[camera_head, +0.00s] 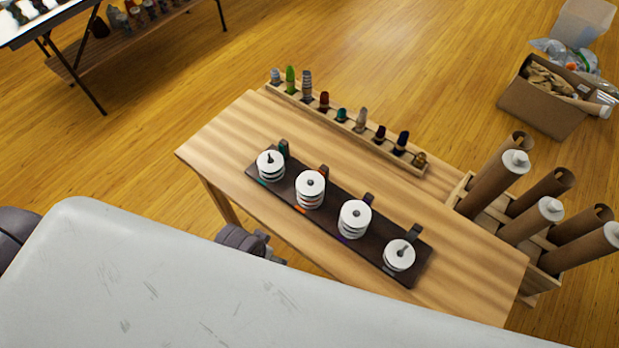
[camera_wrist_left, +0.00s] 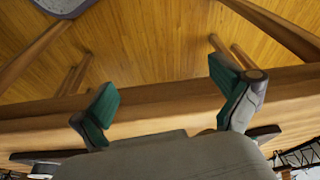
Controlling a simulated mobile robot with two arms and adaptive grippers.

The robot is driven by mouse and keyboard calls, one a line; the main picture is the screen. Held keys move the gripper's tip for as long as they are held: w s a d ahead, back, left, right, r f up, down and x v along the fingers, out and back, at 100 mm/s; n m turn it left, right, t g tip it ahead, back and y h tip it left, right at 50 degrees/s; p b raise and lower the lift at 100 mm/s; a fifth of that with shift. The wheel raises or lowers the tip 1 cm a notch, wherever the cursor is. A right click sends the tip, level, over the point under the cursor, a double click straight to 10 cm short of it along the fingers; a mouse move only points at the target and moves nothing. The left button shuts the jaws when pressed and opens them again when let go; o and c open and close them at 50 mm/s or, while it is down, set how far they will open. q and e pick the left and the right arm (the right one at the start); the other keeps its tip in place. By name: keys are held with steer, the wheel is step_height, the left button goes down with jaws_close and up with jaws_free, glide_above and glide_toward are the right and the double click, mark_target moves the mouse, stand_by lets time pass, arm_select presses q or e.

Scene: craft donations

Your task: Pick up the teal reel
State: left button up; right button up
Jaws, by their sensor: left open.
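Four white-flanged reel stacks stand on a dark rack (camera_head: 328,204) on the wooden table. The leftmost stack (camera_head: 271,166) has a teal mark on the rack edge in front of it; the colour wound on its reels is hard to make out. A small teal spool (camera_head: 341,115) stands in the wooden tray behind. My left gripper (camera_wrist_left: 166,102) is open and empty in the left wrist view, with the table's wooden edge beyond its fingers. In the head view only part of that arm shows beside the table's near edge, its fingertips hidden. My right gripper is not in view.
A wooden tray (camera_head: 398,157) of small coloured spools runs along the table's far edge. Cardboard tubes (camera_head: 490,186) stand in a holder at the right end. The table's left end (camera_head: 225,150) is bare. A cardboard box (camera_head: 541,105) sits on the floor.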

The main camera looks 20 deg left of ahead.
arm_select(q)
steer(key=shift+m+h, duration=0.3)
steer(key=shift+h, duration=0.5)
steer(key=w+d+r, duration=0.1)
steer(key=w+r, duration=0.1)
steer(key=w+d+r, duration=0.2)
steer(key=w+d+r+p, duration=0.1)
steer(key=w+d+r, duration=0.1)
steer(key=w, duration=0.1)
steer(key=shift+w+d+r, duration=0.1)
steer(key=w+d+r+m+p, duration=0.2)
steer(key=w+d+r, duration=0.25)
steer(key=r, duration=0.45)
step_height(320, 180, up, 9)
steer(key=g+y+p, duration=0.1)
steer(key=g+y, duration=0.1)
steer(key=g, duration=0.1)
glide_above(309, 184)
step_height(309, 184, down, 9)
steer(key=shift+r+p, duration=0.2)
steer(key=shift+p, duration=0.25)
steer(key=shift+f+p, duration=0.75)
steer(key=shift+f, duration=1.9)
steer(key=c, duration=1)
